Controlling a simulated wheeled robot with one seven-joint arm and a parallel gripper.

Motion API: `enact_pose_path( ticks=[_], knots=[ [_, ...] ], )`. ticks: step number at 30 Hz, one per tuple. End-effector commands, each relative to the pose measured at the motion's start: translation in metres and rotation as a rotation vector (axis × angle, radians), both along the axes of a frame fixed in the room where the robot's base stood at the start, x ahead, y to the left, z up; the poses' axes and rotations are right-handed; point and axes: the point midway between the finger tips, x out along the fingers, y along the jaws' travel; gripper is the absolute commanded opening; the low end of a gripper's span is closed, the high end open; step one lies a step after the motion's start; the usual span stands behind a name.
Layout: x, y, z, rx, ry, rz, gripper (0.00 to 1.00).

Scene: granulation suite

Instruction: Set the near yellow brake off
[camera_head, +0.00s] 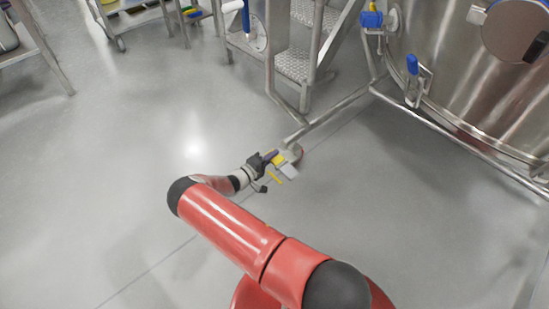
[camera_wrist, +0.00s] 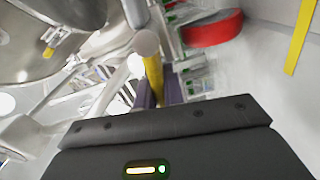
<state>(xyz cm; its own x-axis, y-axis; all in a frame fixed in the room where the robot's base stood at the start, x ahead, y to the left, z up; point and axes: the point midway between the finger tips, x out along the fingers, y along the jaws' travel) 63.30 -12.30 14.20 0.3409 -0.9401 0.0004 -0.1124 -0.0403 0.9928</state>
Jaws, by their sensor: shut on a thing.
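The near yellow brake (camera_head: 278,160) is a small yellow lever beside a caster with a red wheel (camera_head: 298,152), at the floor end of a metal frame. My gripper (camera_head: 271,157) is at the brake, low over the floor. In the wrist view, the yellow brake (camera_wrist: 154,72) stands between the purple finger pads of my gripper (camera_wrist: 159,93), which is shut on it. A red band (camera_wrist: 212,29), seemingly the wheel, lies above and to the right. The lever's lower end is hidden by the gripper, and its exact tilt cannot be told.
A large steel vessel (camera_head: 480,85) with blue-handled valves stands on the frame (camera_head: 345,105) at the right. Metal steps (camera_head: 295,65) stand behind the caster. A yellow strip (camera_wrist: 300,35) shows at the wrist view's right. Floor at the left (camera_head: 110,150) is clear.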

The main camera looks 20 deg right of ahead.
Motion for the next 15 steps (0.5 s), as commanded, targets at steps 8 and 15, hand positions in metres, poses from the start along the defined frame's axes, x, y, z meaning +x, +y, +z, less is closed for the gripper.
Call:
enact_pose_path(
  ticks=[8,15],
  knots=[
    [0.0016,0.0009,0.0070,0.050,-0.135,0.003,0.00],
    [0.0016,0.0006,0.0093,0.069,-0.185,0.001,0.00]
  ],
)
